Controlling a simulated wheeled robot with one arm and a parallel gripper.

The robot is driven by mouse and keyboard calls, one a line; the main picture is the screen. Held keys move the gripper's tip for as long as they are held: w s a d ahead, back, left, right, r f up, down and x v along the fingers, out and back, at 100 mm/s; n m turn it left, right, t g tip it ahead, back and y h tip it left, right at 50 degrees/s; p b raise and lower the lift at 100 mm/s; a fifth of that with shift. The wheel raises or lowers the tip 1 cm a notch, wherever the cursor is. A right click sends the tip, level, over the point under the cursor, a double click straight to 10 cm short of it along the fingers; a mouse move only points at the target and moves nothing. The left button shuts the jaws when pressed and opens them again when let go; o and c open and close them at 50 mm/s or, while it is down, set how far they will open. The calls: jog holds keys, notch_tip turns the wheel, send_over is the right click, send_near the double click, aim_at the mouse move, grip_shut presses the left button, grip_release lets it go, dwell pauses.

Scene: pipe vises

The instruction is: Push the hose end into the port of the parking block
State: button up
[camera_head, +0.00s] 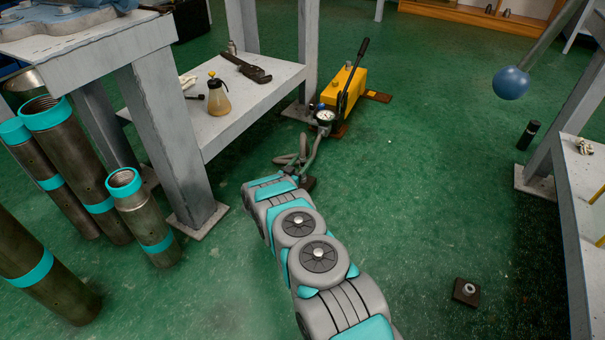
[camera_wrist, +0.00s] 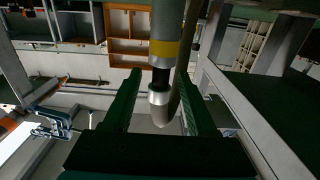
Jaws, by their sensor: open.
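The hose end (camera_wrist: 160,92) shows in the wrist view, with a silver tip, a black section and a yellow band on a grey body. It lies in line with the gap between the two dark green fingers of my gripper (camera_wrist: 160,77). The fingers are apart on either side of it, and I see no clear contact. In the head view my arm's end hides most of the gripper beside the grey hose (camera_head: 308,153) of the yellow pump (camera_head: 345,92). A small dark block (camera_head: 466,292) with a silver round fitting lies on the floor at lower right; it may be the parking block.
Another bench (camera_head: 580,200) is at right. The green floor between is mostly clear.

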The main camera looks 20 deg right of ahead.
jog(key=shift+w, duration=0.1)
jog(key=shift+c, duration=0.3)
jog(key=shift+d, duration=0.1)
grip_shut()
dwell(0.9)
